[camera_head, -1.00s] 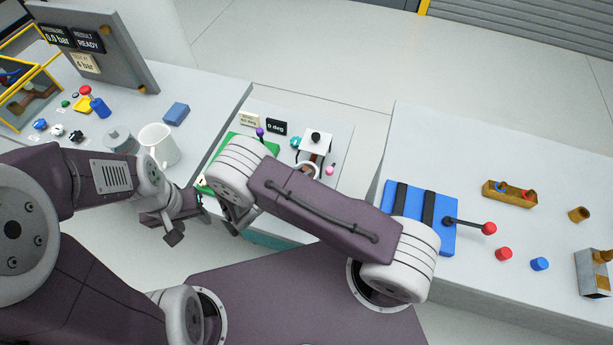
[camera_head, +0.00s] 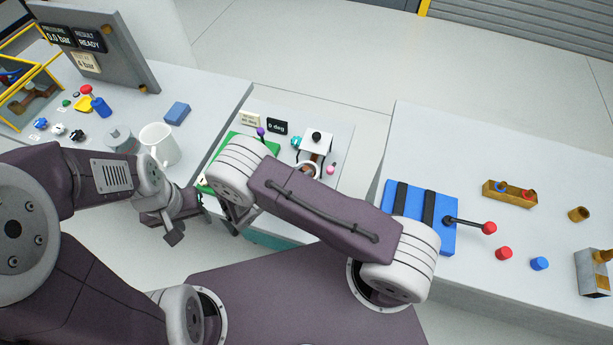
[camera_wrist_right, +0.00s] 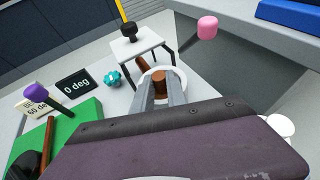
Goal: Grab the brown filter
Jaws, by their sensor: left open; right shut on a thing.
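In the right wrist view, a brown cylinder (camera_wrist_right: 159,84), which looks like the brown filter, stands in a white ring. My right gripper (camera_wrist_right: 160,90) is shut on it, with the two grey fingers at its sides. A brown piece also shows behind the fingers, partly hidden. My left gripper (camera_head: 183,222) is open and apart from the filter, near the front of the left bench.
The white stand (camera_wrist_right: 138,45) with a black knob rises behind the filter. A pink knob (camera_wrist_right: 207,27) is to the right, and a green block (camera_wrist_right: 62,142) to the left. A white mug (camera_head: 160,146) stands on the left bench. A blue block (camera_head: 400,222) lies on the right bench.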

